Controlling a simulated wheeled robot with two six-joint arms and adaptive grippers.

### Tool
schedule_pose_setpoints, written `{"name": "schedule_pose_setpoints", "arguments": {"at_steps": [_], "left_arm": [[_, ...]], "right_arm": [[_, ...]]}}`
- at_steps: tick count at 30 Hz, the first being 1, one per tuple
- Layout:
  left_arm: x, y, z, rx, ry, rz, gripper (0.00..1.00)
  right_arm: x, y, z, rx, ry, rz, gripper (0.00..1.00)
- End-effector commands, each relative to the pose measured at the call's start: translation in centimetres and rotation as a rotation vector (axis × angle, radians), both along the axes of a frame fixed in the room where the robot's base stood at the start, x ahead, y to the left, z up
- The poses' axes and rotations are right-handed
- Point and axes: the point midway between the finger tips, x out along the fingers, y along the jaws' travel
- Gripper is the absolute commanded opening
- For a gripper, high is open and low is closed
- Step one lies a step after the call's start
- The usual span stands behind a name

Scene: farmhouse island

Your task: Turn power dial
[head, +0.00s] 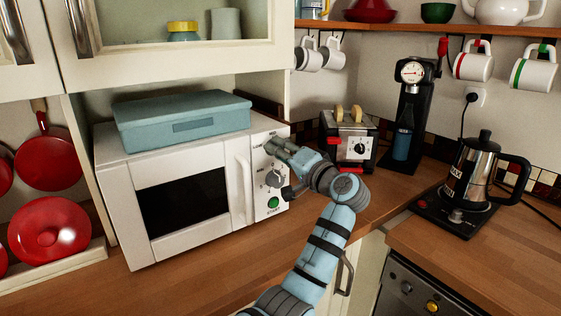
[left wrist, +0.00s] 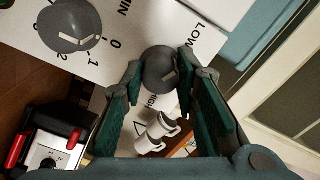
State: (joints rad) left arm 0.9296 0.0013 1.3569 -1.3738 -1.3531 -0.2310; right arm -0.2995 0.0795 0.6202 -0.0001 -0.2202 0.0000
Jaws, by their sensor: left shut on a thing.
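The white microwave (head: 160,165) stands on the wooden counter, with its control panel at its right side. The power dial (left wrist: 160,67) is a round grey knob with a white mark, between the printed words LOW and HIGH. My left gripper (left wrist: 160,66) has a finger on each side of this dial and is shut on it. The lower timer dial (head: 274,180) is apart from the fingers, and shows large in the left wrist view (left wrist: 70,25). My right gripper is not in view.
A green start button (head: 273,202) is low on the panel. A blue box (head: 182,121) lies on the microwave. A toaster (head: 348,140) stands close to the right of my left gripper, with a coffee machine (head: 407,120) beyond. Mugs (head: 321,54) hang above.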

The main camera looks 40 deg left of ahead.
Motion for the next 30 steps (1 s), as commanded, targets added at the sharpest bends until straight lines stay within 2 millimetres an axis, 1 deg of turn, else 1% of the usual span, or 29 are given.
{"name": "schedule_pose_setpoints", "arguments": {"at_steps": [1,3,9,24,25,28,29,30], "left_arm": [[-0.01,0.09,0.24,0.002,-0.031,-0.001,0.0],[0.01,0.08,0.3,-0.007,-0.064,-0.002,0.0],[0.0,0.08,0.45,-0.025,-0.124,-0.002,0.0],[0.01,0.07,0.52,-0.032,-0.144,-0.002,0.0],[0.01,0.07,0.52,-0.032,-0.144,-0.002,0.29],[0.0,0.06,0.46,-0.033,-0.142,-0.002,0.45],[0.01,0.06,0.43,-0.034,-0.142,-0.001,0.48],[0.02,0.04,0.38,-0.034,-0.141,-0.001,0.48]], "right_arm": [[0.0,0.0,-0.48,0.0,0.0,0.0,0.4],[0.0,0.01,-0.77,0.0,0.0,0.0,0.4],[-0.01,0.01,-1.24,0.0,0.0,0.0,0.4],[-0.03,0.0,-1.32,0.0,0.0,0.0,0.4],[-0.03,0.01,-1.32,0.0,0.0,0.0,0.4],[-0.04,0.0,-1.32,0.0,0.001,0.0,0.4],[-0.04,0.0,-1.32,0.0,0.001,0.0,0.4],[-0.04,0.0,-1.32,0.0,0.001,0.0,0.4]]}}
